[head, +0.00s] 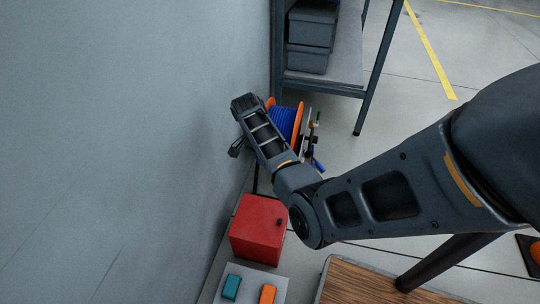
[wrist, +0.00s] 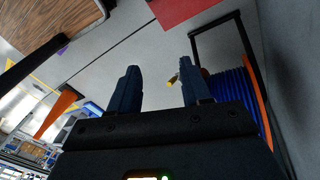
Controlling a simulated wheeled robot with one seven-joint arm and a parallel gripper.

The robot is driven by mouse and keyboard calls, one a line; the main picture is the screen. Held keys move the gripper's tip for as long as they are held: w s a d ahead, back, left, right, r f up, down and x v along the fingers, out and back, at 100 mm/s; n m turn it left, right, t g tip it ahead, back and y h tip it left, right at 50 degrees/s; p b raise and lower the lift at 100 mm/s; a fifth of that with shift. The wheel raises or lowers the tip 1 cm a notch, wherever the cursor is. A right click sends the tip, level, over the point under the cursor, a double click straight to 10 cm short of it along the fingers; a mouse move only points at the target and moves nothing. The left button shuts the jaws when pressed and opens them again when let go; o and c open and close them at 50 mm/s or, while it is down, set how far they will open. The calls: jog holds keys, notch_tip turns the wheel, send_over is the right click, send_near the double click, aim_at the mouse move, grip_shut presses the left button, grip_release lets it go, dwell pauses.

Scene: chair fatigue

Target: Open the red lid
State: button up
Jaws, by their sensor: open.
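A red box-like thing (head: 258,230) stands on the floor side by the grey wall in the head view, with a small dark spot on its right part. I cannot make out a separate lid edge, and it looks closed. A red surface, likely the same thing, shows at the top edge of the wrist view (wrist: 188,10). My gripper (wrist: 160,80) is open, its two dark fingers apart with nothing between them. In the head view my gripper is beyond the red box, near the wall and apart from it, mostly hidden by my own wrist.
A blue spool with orange flanges (head: 285,122) stands behind my forearm. A dark metal rack (head: 320,88) with grey bins (head: 311,35) is beyond it. A grey panel (head: 250,288) with a teal block (head: 231,287) and an orange block (head: 268,294) sits nearest; a wooden tabletop (head: 375,285) is at right.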

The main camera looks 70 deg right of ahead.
jog(key=shift+s+d+r, duration=0.35)
jog(key=shift+s, duration=0.05)
jog(key=shift+f, duration=0.1)
dwell(0.3)
